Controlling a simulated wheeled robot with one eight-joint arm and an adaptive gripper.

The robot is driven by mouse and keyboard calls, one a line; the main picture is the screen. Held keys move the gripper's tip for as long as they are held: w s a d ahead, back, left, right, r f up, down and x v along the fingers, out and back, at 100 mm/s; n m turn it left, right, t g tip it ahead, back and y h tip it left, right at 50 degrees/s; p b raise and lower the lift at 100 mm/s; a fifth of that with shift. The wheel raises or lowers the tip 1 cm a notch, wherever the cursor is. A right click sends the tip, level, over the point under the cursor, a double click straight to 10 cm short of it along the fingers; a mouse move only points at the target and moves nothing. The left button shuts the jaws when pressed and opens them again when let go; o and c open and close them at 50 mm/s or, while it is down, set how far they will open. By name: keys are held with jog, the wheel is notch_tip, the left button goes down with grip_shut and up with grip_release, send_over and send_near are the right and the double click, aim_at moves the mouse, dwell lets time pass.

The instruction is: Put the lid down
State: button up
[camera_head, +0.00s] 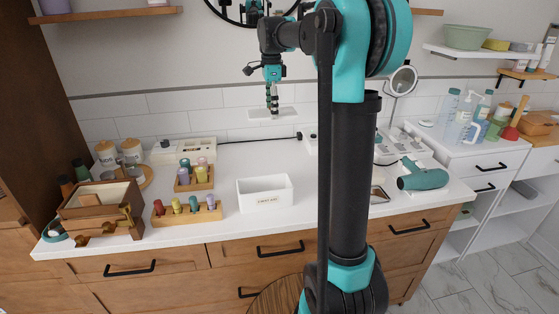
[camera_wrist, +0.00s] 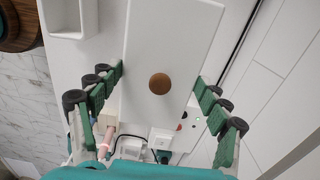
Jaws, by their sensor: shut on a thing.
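The lid (camera_head: 285,114) is a flat white rectangular plate, held level in the air above the back of the counter, in front of the tiled wall. In the wrist view the lid (camera_wrist: 170,40) shows a round brown knob at its middle. My gripper (camera_head: 272,108) points down and is shut on the lid.
Wooden holders (camera_head: 188,216) with coloured bottles and a wooden box (camera_head: 100,212) stand left of the white box. A teal hair dryer (camera_head: 424,178) lies at the right. A white case (camera_head: 184,150) and a cable are at the back. Counter (camera_head: 235,160) behind the white box is clear.

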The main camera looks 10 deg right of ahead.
aim_at(274, 165)
notch_tip(274, 165, down, 20)
jog(key=shift+w+d, duration=0.1)
jog(key=shift+d, duration=0.05)
dwell(0.4)
jog(key=shift+f, duration=0.1)
jog(key=o, duration=1.1)
notch_tip(274, 165, up, 12)
jog(key=shift+r, duration=0.15)
